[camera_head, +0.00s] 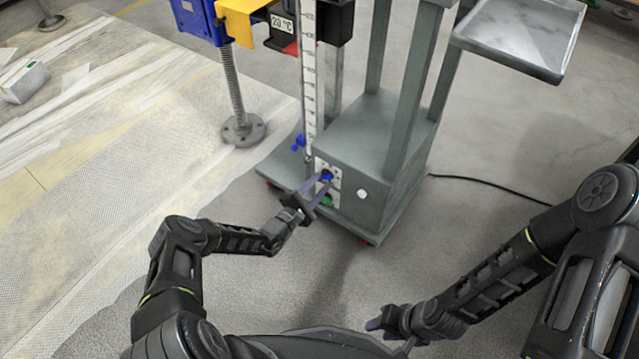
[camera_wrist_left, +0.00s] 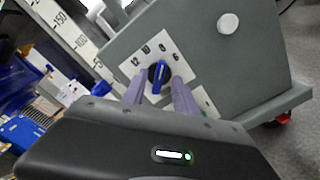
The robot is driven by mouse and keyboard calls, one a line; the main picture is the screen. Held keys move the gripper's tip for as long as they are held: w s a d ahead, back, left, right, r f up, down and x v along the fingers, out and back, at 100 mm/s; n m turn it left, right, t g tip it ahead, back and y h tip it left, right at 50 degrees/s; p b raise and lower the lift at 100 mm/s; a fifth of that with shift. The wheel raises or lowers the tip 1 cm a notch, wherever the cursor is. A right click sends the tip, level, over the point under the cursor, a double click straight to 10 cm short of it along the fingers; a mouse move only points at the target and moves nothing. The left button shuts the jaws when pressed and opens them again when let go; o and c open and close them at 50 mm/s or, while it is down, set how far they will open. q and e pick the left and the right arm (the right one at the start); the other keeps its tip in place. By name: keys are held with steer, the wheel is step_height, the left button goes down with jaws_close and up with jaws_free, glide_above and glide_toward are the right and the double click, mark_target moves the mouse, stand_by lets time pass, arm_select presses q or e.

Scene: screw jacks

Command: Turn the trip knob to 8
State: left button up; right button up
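The trip knob is a blue bar on a black disc (camera_wrist_left: 158,77), set on a white dial plate (camera_wrist_left: 182,72) on the grey machine's base box. In the wrist view its bar stands nearly upright, its top end toward the mark that looks like 8. Marks reading about 12, 10, 8 and 6 run over it. In the head view the knob (camera_head: 326,175) is small. My left gripper (camera_head: 319,186) has its two purple fingers on either side of the knob, with a gap visible beside the bar. My right gripper (camera_head: 374,325) is low, far from the machine; its finger gap is unclear.
A green button (camera_head: 327,200) sits below the knob, and a white round button (camera_head: 362,194) to its right. A vertical ruler (camera_head: 308,80) and a blue hand knob (camera_head: 298,142) stand to the left. A black cable (camera_head: 490,181) lies on the floor at right.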

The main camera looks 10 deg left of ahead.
arm_select(q)
steer(key=p+v, duration=0.1)
steer(key=v, duration=0.6)
steer(key=shift+p, duration=0.35)
steer(key=shift+d, duration=0.2)
